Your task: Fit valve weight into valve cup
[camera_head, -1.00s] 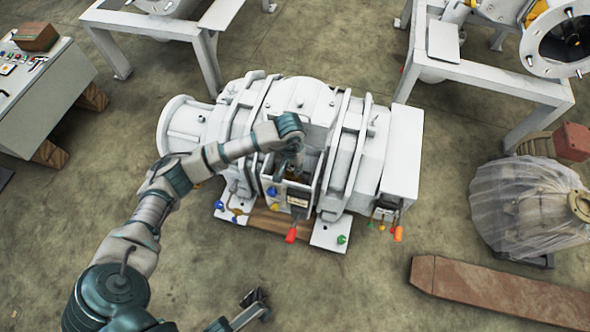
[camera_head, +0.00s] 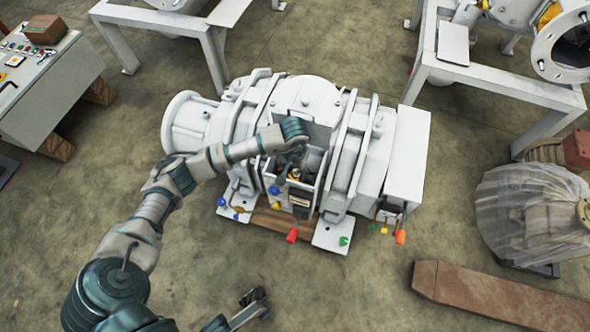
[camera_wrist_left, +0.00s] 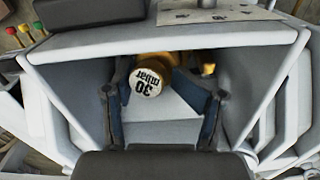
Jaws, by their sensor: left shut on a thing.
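The valve weight (camera_wrist_left: 148,83) is a small cylinder with a white end face marked "30 mbar". It shows in the left wrist view between the two dark fingers of my left gripper (camera_wrist_left: 163,102), which is shut on it. In the head view my left gripper (camera_head: 296,160) points down into the open box of the white vacuum pump. Brass-coloured metal (camera_wrist_left: 184,88) shows beside the weight; I cannot tell if it is the valve cup. What looks like my right gripper (camera_head: 256,303) is low in the head view, away from the pump, its jaws unclear.
The box walls (camera_wrist_left: 275,65) of the white pump (camera_head: 391,148) stand close around the left gripper. A control desk (camera_head: 45,85) is at upper left, white frames (camera_head: 490,85) are behind, a wrapped machine (camera_head: 530,210) and a wooden beam (camera_head: 500,295) at right.

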